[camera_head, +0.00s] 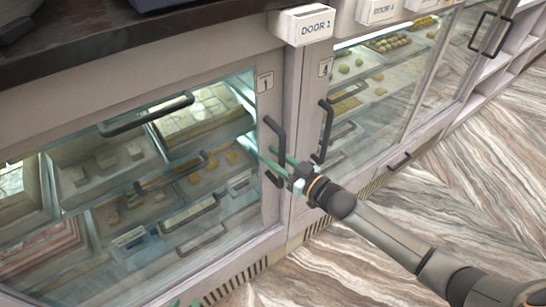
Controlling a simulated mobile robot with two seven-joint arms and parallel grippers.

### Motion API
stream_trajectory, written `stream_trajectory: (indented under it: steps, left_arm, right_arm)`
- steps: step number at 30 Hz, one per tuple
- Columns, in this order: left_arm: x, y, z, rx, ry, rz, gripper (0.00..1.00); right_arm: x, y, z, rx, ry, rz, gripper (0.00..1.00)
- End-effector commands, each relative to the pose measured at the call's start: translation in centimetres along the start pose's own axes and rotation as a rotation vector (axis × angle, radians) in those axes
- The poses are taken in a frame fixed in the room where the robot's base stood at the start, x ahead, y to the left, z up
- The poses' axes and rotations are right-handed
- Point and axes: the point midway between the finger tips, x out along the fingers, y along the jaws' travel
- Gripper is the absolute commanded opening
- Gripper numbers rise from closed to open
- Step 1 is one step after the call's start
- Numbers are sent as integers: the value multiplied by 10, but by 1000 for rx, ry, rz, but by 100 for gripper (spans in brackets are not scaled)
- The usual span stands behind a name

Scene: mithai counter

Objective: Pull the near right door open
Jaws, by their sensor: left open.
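The near glass door (130,255) fills the left of the view and looks shut. Its dark upright handle (269,124) is at its right edge, below a small plate marked 1. Another glass door (385,110) lies to the right of the post, with an upright handle (325,130) at its left edge. My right gripper (272,158) reaches in from the right, its green fingers at the lower part of the near door's handle. Whether they grip it I cannot tell. Of my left gripper (186,302), only green tips show at the bottom edge, apart and empty.
A white sign reading DOOR 1 (305,25) hangs on the counter edge above the post. Trays of sweets (200,112) are behind the glass. Free marbled floor (430,205) lies at the right and bottom. Another door handle (490,35) is further back.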

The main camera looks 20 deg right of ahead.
Motion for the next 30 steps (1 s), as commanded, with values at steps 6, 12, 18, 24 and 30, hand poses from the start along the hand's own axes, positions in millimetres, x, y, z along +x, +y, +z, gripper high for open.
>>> stream_trajectory:
  steps: [6,12,18,24,30]
  left_arm:
    - [0,0,-1,1,1,1,50]
    - [0,1,0,1,-1,2,50]
    - [1,1,3,1,-7,1,50]
    - [2,1,4,1,-10,1,50]
    - [1,1,4,1,-10,1,50]
  right_arm:
    - [1,0,0,0,0,0,33]
    - [1,0,0,0,0,0,18]
    - [1,0,0,0,0,0,0]
    - [1,0,0,0,0,-1,0]
    - [1,0,0,0,0,-1,0]
